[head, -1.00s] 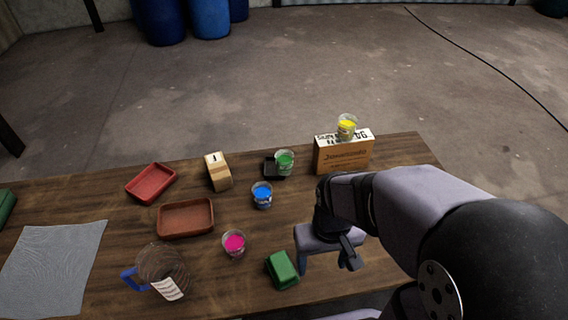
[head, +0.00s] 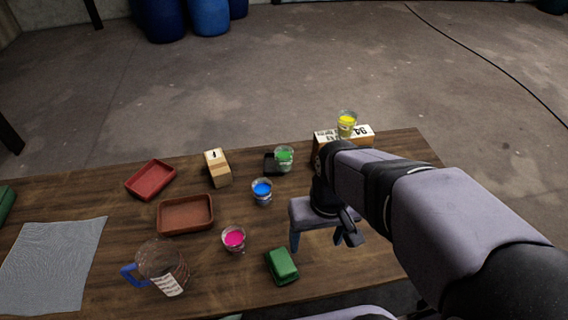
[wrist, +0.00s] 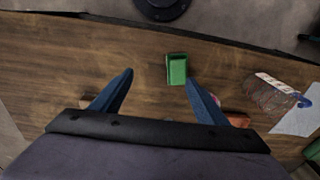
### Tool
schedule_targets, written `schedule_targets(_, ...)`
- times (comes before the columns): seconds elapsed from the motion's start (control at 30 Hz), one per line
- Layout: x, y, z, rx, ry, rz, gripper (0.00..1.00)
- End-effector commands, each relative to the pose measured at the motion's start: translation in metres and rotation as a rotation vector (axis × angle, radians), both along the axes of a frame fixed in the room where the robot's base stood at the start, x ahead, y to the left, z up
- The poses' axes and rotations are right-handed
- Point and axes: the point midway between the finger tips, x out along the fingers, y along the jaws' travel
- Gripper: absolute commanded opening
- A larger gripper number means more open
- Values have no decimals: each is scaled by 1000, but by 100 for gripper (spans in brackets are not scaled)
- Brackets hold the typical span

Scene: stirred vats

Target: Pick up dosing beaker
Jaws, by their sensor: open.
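A clear beaker (head: 162,262) with a blue handle and a white label stands at the front left of the wooden table. It also shows at the right of the wrist view (wrist: 276,92). Small clear cups hold pink (head: 234,239), blue (head: 262,192), green (head: 284,159) and yellow (head: 346,124) contents. My gripper (head: 316,240) is open and empty above the table, right of the beaker and apart from it. In the wrist view its two fingers (wrist: 160,76) are spread, with the green block (wrist: 177,69) seen between their tips.
The green block (head: 282,266) lies between the beaker and my gripper. Two reddish trays (head: 151,180) (head: 186,215), a small tan box (head: 217,168) and a grey cloth (head: 50,265) lie to the left. A printed carton (head: 358,139) bears the yellow cup, partly hidden by my arm.

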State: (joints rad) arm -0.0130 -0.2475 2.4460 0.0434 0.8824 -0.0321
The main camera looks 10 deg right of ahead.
Motion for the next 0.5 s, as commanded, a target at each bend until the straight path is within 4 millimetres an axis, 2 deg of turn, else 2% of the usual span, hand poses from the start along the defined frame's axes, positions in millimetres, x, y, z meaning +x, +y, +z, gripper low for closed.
schedule_targets(0.03,14,8,-5,21,-35,12,68)
schedule_targets(0.17,57,30,-4,80,-153,34,68)
schedule_targets(0.27,97,50,-1,127,-265,47,68)
schedule_targets(0.37,145,71,7,173,-407,52,68)
schedule_targets(0.5,228,101,27,221,-662,29,68)
